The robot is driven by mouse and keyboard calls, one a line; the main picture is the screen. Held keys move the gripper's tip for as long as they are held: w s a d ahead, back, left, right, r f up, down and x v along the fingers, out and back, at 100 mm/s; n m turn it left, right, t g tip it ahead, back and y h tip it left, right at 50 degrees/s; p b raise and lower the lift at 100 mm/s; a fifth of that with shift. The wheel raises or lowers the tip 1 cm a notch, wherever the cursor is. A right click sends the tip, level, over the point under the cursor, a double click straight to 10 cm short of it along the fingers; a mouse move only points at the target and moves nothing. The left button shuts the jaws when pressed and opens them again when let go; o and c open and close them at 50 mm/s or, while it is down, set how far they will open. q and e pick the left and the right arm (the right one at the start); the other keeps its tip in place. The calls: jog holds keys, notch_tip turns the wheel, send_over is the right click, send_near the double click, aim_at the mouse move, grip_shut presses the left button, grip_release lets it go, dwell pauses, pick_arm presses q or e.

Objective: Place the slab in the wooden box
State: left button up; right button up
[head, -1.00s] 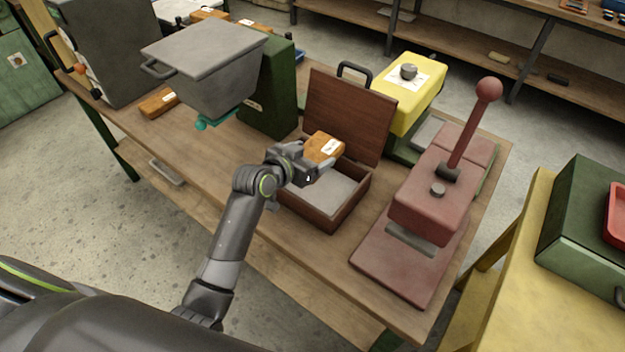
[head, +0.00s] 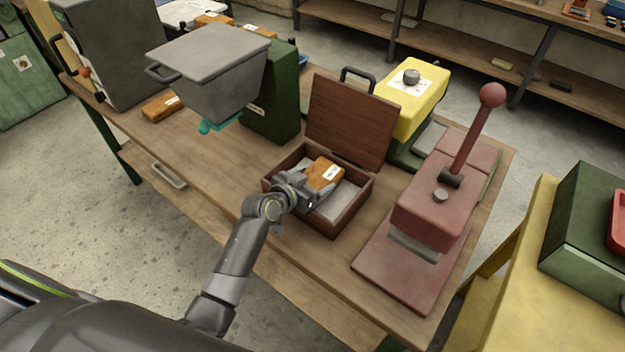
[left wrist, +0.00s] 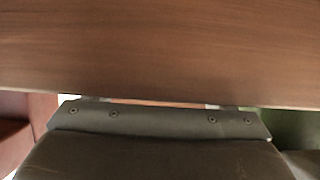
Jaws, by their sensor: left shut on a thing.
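The slab (head: 323,172) is an orange-brown block with a white label. My left gripper (head: 316,190) is shut on it and holds it over the left part of the open wooden box (head: 338,226). The slab looks low, near or within the box's rim; I cannot tell whether it touches the floor of the box. The box has a grey inner floor, and its brown lid (head: 349,122) stands open at the back. A brown wooden surface fills the top of the left wrist view, and the slab cannot be made out there. My right gripper is not in view.
A red lever press (head: 432,215) stands right of the box, and a yellow machine (head: 412,99) behind it. A grey hopper (head: 210,75) on a green stand is to the left. Another orange-brown slab (head: 160,106) lies on the wooden bench (head: 225,165) at the left.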

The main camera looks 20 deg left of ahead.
pick_arm(q)
jog(key=shift+f+b, duration=0.3)
jog(key=shift+f, duration=0.1)
jog(key=o, duration=1.3)
jog(key=shift+s+f, duration=0.1)
jog(key=shift+f, duration=0.05)
jog(key=shift+c, duration=0.2)
jog(key=shift+r+p, duration=0.6)
jog(key=shift+p, duration=0.05)
jog(key=b+v, duration=0.1)
jog(key=v, duration=1.1)
jog(key=shift+r, duration=0.2)
